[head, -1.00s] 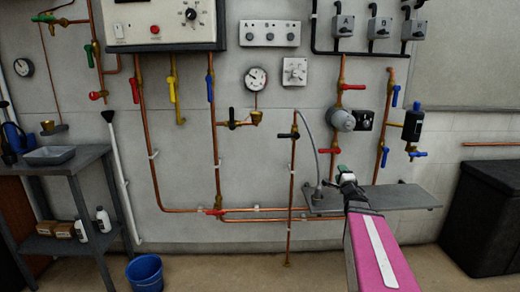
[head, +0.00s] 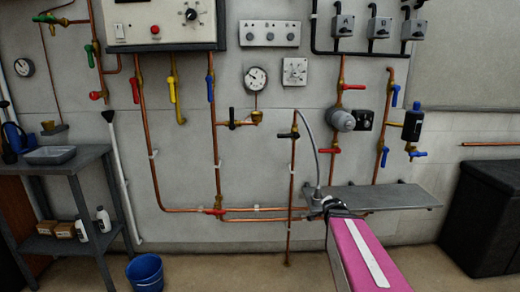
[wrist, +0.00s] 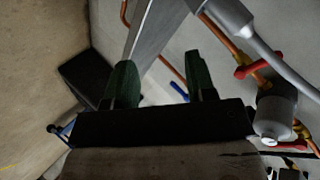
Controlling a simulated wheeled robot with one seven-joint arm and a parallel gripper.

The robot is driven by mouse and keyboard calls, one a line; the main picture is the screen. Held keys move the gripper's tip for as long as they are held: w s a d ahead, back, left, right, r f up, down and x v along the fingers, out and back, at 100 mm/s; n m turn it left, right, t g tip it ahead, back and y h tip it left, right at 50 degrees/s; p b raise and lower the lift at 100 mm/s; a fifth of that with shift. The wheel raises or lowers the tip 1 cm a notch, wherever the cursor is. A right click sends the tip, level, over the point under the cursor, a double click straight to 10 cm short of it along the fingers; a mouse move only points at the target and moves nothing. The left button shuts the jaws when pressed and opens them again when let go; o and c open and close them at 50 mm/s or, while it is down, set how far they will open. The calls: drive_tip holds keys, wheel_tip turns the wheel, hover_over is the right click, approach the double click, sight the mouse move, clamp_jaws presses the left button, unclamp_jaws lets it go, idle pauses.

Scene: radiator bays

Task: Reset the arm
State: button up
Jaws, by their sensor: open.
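My gripper (head: 328,206) is at the end of my pink arm, low in front of the wall, by the left end of the grey wall shelf (head: 398,196). In the head view it is small and dark, and its fingers are hard to make out. In the wrist view its two dark green fingers (wrist: 162,82) stand apart with nothing between them. The shelf shows behind and between the fingers in the wrist view (wrist: 160,25). I cannot tell whether the gripper touches the shelf.
A grey hose (head: 317,160) rises from the shelf's left end beside a copper pipe (head: 291,185). A round grey pump (head: 341,119) and a red lever (head: 330,151) are above. A blue bucket (head: 145,272) stands on the floor left; a black bin (head: 485,225) stands right.

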drive_tip(key=s+a+f+n+g+y, duration=0.1)
drive_tip(key=s+a+f+n+g, duration=0.4)
drive_tip(key=s, duration=0.4)
drive_tip(key=s+a+f+n+g+y, duration=0.2)
drive_tip(key=s+a+f+n+g, duration=0.3)
drive_tip(key=s+a+n+g, duration=0.1)
drive_tip(key=s+a+n, duration=0.1)
drive_tip(key=s+a, duration=0.1)
drive_tip(key=s, duration=0.1)
drive_tip(key=shift+s, duration=0.3)
